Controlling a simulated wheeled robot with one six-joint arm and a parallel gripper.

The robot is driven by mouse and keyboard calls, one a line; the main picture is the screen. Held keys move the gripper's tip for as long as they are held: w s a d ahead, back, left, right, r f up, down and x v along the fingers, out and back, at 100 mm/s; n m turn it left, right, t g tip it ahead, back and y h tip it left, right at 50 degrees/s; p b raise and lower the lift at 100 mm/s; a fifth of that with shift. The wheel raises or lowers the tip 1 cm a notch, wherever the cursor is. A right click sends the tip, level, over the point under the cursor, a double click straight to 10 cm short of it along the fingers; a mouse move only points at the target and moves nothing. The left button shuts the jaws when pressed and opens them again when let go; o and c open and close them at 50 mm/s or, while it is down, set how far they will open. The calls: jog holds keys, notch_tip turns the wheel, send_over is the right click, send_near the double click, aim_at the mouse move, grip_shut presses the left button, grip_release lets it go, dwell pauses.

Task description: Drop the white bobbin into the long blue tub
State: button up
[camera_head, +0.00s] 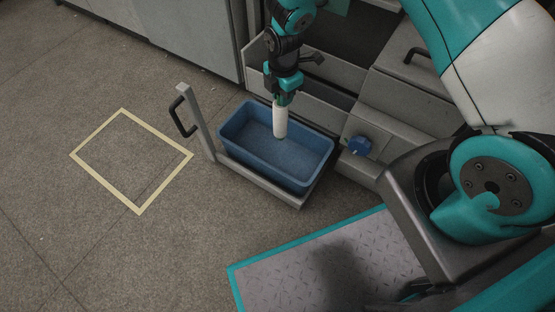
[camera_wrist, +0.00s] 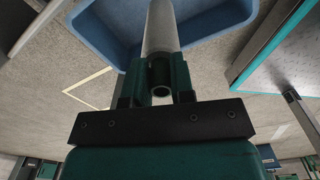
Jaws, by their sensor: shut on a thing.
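The white bobbin (camera_head: 280,121) hangs upright below my gripper (camera_head: 284,100). My gripper is shut on its upper end. In the wrist view the bobbin (camera_wrist: 161,30) runs away from the jaws (camera_wrist: 161,80), its hollow end facing the camera. The long blue tub (camera_head: 243,155) is on a low grey cart, and in the head view the bobbin's lower end appears over the tub's inside, toward its far side. The tub (camera_wrist: 103,37) also shows behind the bobbin in the wrist view. The tub's visible floor looks empty. The exact height of the bobbin over that floor is hard to tell.
The cart has an upright post (camera_head: 197,122) with a black handle (camera_head: 181,117) at its left. A grey machine with a blue knob (camera_head: 360,146) stands behind and right of the tub. A yellow taped rectangle (camera_head: 92,181) marks clear floor at left.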

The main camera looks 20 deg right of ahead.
jog(key=shift+w+a+f+n+b, duration=0.1)
jog(key=shift+f+n+b, duration=0.2)
jog(key=shift+f, duration=0.35)
jog(key=shift+w+a+f+n+b, duration=0.1)
jog(key=shift+f+b, duration=0.25)
jog(key=shift+f, duration=0.25)
notch_tip(320, 180, down, 6)
jog(key=b, duration=0.6)
jog(key=shift+r, duration=0.1)
jog(key=o, duration=0.9)
jog(key=shift+s, duration=0.1)
jog(key=shift+r, duration=0.1)
notch_tip(320, 180, up, 16)
jog(key=p, duration=0.8)
jog(key=shift+r, duration=0.15)
jog(key=shift+r+p, duration=0.35)
jog(key=shift+r, duration=0.15)
